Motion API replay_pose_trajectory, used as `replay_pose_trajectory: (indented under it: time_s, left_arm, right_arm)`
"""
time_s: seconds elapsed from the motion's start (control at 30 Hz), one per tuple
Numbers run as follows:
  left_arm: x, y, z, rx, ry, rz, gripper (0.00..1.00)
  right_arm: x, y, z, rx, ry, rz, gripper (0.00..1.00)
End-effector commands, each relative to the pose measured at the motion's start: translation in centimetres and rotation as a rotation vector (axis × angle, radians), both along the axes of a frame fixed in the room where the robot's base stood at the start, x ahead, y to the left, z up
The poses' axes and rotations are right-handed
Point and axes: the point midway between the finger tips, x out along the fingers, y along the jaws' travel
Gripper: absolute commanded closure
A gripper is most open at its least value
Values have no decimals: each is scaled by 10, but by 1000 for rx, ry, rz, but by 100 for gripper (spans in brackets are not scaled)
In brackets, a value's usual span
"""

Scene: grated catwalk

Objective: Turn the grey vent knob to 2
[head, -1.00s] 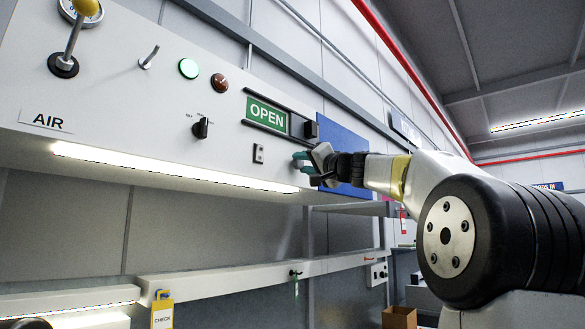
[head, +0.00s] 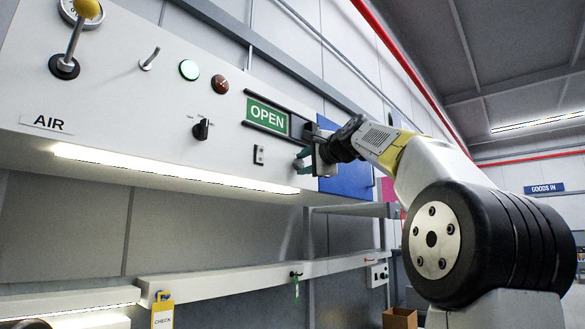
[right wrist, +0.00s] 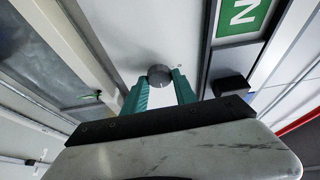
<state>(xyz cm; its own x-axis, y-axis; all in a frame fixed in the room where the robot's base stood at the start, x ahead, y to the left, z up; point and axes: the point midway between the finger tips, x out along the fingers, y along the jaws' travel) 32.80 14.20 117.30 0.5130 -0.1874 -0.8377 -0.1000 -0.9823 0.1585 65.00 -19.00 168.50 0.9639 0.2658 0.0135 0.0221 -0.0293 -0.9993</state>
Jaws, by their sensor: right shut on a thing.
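The grey vent knob (right wrist: 160,75) shows in the right wrist view as a round grey disc on the white panel, between the teal fingertips. My right gripper (right wrist: 159,85) is shut on it, one finger on each side. A tiny mark shows beside the right fingertip, too small to read. I cannot tell which number the knob points to. My left gripper is not in view.
The green OPEN sign (head: 266,115) with its dark slider block is just above my gripper. A black rotary switch (head: 202,129), a green lamp (head: 189,69), a red lamp (head: 220,84) and a yellow-topped lever (head: 73,43) are further left. A blue board (head: 352,178) is behind my wrist.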

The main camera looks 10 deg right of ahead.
Motion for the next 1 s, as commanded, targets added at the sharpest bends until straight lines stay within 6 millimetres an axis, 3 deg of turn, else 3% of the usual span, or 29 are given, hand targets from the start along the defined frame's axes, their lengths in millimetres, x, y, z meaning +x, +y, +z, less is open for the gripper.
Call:
replay_pose_trajectory:
  time_s: [0.63,0.67,0.73,0.77,1.0]
  left_arm:
    - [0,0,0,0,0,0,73]
    - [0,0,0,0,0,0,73]
    - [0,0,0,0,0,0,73]
    - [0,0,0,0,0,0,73]
    - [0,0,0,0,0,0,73]
  right_arm:
    - [0,1,1,44,30,1,100]
    - [0,1,1,44,30,1,63]
    - [0,1,1,43,29,1,49]
    - [0,1,1,43,29,1,45]
    - [0,0,1,41,30,1,45]
